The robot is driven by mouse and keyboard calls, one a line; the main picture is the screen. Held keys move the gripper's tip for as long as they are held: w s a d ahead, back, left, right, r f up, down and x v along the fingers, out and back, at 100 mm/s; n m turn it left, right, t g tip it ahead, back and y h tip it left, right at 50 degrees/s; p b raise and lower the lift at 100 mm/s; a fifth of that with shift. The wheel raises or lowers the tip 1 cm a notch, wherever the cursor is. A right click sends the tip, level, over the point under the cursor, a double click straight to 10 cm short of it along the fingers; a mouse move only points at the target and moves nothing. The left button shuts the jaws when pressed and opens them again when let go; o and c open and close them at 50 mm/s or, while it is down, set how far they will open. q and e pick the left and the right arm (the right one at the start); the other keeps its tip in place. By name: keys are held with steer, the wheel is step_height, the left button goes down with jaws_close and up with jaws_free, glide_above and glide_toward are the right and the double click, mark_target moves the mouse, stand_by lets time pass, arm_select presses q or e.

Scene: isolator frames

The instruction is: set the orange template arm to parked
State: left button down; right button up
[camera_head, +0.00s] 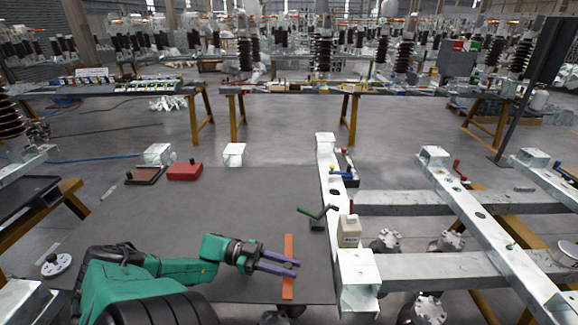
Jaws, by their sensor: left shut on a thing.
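The orange template arm (288,289) is a flat, narrow orange bar near the front right edge of the dark table top. It runs nearly straight away from me in the head view. My left gripper (294,267) reaches in from the left, and its two purple-grey fingers are shut on the orange template arm around the middle of its length. The fingers cover that middle part of it. What the near end joins is hard to make out. My right gripper is not in view.
A red block (185,172), a dark red tray (146,175) and a pale metal block (234,154) sit towards the back of the table. The table's middle is clear.

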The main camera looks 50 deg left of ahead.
arm_select(q)
steer(key=c, duration=0.9)
jaws_free()
steer(key=shift+o, duration=1.1)
steer(key=b+v, duration=0.1)
steer(key=v, duration=0.3)
steer(key=b+v, duration=0.2)
steer(key=v, duration=0.3)
steer(key=b+v, duration=0.1)
steer(key=v, duration=0.3)
steer(key=shift+s+a+f+b, duration=0.15)
steer(key=shift+a+f+b, duration=0.15)
steer(key=shift+b, duration=0.05)
steer(key=shift+s+a+r, duration=0.1)
steer(key=shift+s+a, duration=0.1)
steer(key=shift+a, duration=0.1)
steer(key=shift+s+a+r, duration=0.1)
steer(key=shift+r, duration=0.05)
